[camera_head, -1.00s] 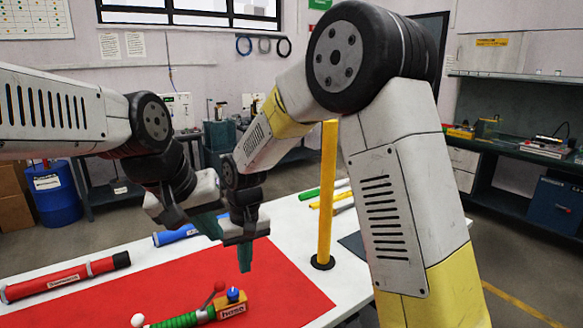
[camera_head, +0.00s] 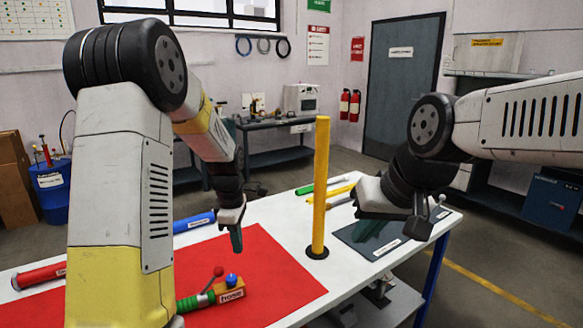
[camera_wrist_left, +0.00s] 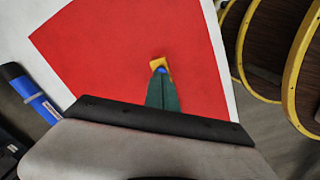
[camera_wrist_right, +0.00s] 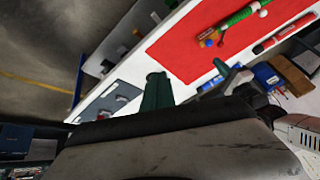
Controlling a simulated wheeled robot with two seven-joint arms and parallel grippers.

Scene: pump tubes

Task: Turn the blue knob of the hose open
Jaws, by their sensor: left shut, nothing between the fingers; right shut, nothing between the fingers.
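The blue knob (camera_head: 231,280) sits on top of the yellow-orange block labelled hose (camera_head: 231,293), on the red mat. A green ribbed hose (camera_head: 190,303) joins the block, with a red-tipped lever (camera_head: 218,271) beside the knob. My left gripper (camera_head: 236,243) is shut and empty, pointing down above and behind the knob, apart from it in the head view. In the left wrist view its fingers partly hide the knob (camera_wrist_left: 161,70) and the block (camera_wrist_left: 158,63). My right gripper (camera_head: 366,238) is shut and empty over the dark pad, far right of the hose.
A yellow upright post (camera_head: 320,190) stands between my grippers. A blue tube (camera_head: 195,222) lies behind the red mat (camera_head: 275,270), and a red tube (camera_head: 38,276) lies at left. The dark pad (camera_head: 365,255) is at the right. Much of the mat is bare.

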